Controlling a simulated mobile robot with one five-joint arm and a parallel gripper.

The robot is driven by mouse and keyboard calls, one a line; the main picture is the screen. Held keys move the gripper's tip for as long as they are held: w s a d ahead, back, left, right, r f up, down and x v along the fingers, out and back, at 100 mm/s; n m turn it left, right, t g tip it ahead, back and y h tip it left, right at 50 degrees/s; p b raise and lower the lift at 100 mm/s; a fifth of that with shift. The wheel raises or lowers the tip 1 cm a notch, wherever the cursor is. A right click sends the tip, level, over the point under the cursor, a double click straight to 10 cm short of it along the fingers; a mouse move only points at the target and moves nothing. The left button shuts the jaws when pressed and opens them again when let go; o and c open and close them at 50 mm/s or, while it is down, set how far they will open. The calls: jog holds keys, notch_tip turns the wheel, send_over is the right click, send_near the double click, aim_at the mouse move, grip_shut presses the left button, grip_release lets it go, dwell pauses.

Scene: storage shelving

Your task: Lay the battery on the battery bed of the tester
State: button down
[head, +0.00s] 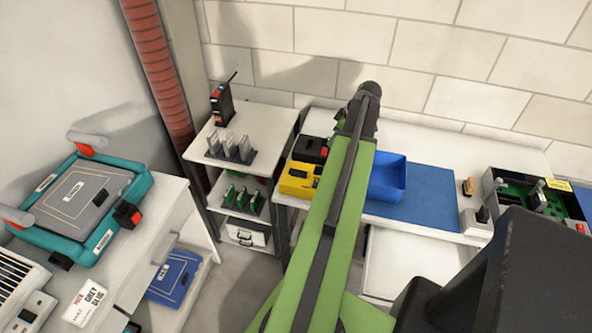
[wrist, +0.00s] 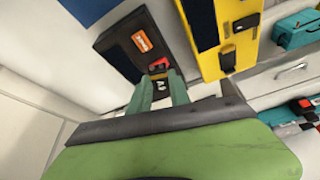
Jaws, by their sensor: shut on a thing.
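My gripper (wrist: 159,82) shows in the wrist view, with two green fingers close together on a small dark thing with red and pale marks, taken to be the battery (wrist: 158,70). Most of it is hidden between the fingers. Behind it is a black box with an orange label (wrist: 126,44). Beside that, to the right, is a yellow device with dark panels (wrist: 241,38). In the head view the yellow device (head: 297,181) and black box (head: 308,148) sit on the bench, left of my arm. I cannot tell which is the tester. My arm hides the gripper there.
A blue tray (head: 388,180) and blue mat (head: 425,207) lie on the white bench. A green circuit unit (head: 530,195) stands at the right. A shelf rack (head: 268,140) with a radio (head: 222,103) stands left. A teal case (head: 85,200) is on the left table.

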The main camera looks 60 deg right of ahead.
jog(key=s+a+r+n+y+p, duration=0.1)
jog(key=s+a+r+n+p, duration=0.2)
jog(key=s+a+r+p, duration=0.4)
jog(key=b, duration=1)
send_over(298, 173)
jog(key=s, duration=0.2)
jog(key=f, duration=0.8)
jog(key=shift+w+d+f, duration=0.15)
jog(key=shift+w+f, duration=0.05)
jog(key=shift+w, duration=0.2)
notch_tip(298, 173, down, 4)
jog(key=b, duration=0.4)
jog(key=shift+f, duration=0.2)
jog(key=shift+r, duration=0.25)
jog(key=shift+f, duration=0.2)
jog(key=c, duration=1.2)
grip_release()
